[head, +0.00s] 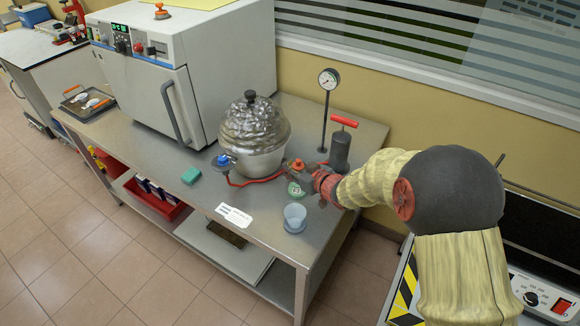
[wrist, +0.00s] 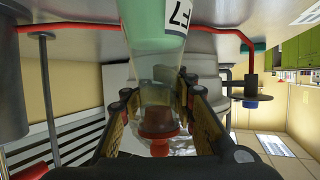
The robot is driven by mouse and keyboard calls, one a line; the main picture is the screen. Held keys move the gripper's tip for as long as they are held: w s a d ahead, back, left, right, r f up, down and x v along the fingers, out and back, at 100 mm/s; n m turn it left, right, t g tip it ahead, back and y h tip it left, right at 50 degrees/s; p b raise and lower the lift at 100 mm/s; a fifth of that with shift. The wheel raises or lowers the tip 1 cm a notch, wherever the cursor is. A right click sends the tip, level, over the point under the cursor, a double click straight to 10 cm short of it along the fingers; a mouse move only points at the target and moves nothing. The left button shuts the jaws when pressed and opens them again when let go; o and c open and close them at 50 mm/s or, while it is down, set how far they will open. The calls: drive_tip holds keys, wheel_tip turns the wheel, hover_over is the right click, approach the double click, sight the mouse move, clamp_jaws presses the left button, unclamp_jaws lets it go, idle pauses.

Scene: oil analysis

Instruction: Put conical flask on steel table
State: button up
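The conical flask holds green liquid and has a red stopper. It shows upside down in the wrist view (wrist: 147,35), with a white label on its side and its base cut off by the top edge. In the head view the flask (head: 295,189) is small and partly hidden beside my gripper (head: 318,180). In the wrist view the fingers of my gripper (wrist: 158,90) lie on both sides of the glass neck, close against it, below the stopper. The steel table (head: 262,218) is under the flask; I cannot tell whether the base touches it.
A silver-covered pot (head: 254,135) stands left of my gripper, beside a white oven (head: 190,60). A small clear cup (head: 295,217) is near the table's front edge. A pressure gauge (head: 328,80) rises behind. A green block (head: 191,176) lies at the front left.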

sight(302, 171)
drive_tip(key=o, duration=0.6)
drive_tip(key=shift+c, duration=0.2)
drive_tip(key=p+v, duration=0.4)
drive_tip(key=v, duration=0.8)
drive_tip(key=shift+d+r, duration=0.1)
drive_tip(key=s+d+r+m+h, duration=0.2)
drive_tip(key=s+d+r+h, duration=0.15)
drive_tip(key=d+r, duration=0.3)
drive_tip(key=s+d+r+m+h, duration=0.2)
drive_tip(key=d+r+h, duration=0.3)
drive_tip(key=d+r, duration=0.15)
drive_tip(key=s+a+r+m+g, duration=0.1)
drive_tip(key=s+g, duration=0.1)
drive_tip(key=s, duration=0.6)
drive_tip(key=s+a+r+m+g, duration=0.1)
drive_tip(key=s, duration=0.7)
drive_tip(key=s+a+r+g+y, duration=0.1)
drive_tip(key=s+g, duration=0.1)
drive_tip(key=s, duration=0.7)
drive_tip(key=shift+r+m+g, duration=0.25)
drive_tip(key=shift+m+g, duration=0.05)
drive_tip(key=shift+m, duration=0.1)
